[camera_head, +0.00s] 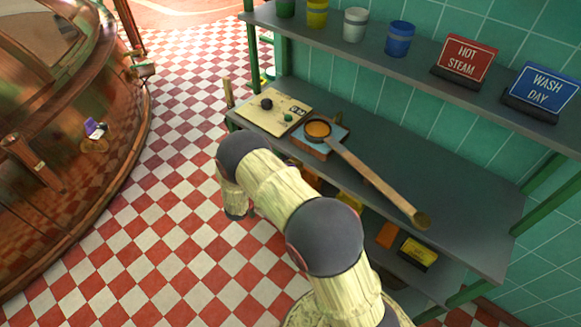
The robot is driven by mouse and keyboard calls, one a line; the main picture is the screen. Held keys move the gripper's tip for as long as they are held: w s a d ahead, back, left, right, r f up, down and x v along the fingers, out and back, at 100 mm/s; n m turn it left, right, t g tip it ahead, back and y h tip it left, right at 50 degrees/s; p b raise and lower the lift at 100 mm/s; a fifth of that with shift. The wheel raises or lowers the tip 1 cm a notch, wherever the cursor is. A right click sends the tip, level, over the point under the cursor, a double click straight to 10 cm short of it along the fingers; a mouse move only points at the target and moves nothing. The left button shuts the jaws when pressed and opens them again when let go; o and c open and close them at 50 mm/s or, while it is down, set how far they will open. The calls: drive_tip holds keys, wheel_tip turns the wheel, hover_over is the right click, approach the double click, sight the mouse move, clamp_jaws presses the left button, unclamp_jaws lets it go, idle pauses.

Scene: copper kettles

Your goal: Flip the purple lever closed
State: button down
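The purple lever (96,129) is a small purple and white piece on the side of the large copper kettle (60,215), at the left of the view. It sits on a small round copper fitting. It is too small to tell which way it is flipped. My arm comes up from the bottom middle and bends down over the floor, between the kettle and the shelf. Its far end is well to the right of the lever, with a wide gap of floor between them. My gripper's fingers are hidden behind my own arm.
A grey shelf unit (460,215) stands along the green tiled wall at right. A cream board (262,117) lies nearby. The checkered floor (180,235) between kettle and shelf is clear.

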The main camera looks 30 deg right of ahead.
drive_tip(key=shift+w+a+r+m+b, duration=0.15)
drive_tip(key=shift+w+r+m+b, duration=0.25)
drive_tip(key=shift+m, duration=0.5)
drive_tip(key=shift+r, duration=0.1)
drive_tip(key=c, duration=1.6)
unclamp_jaws()
drive_tip(key=shift+c, duration=0.2)
drive_tip(key=shift+s+a, duration=0.1)
drive_tip(key=v, duration=0.7)
drive_tip(key=shift+s+a, duration=0.15)
drive_tip(key=shift+a, duration=0.2)
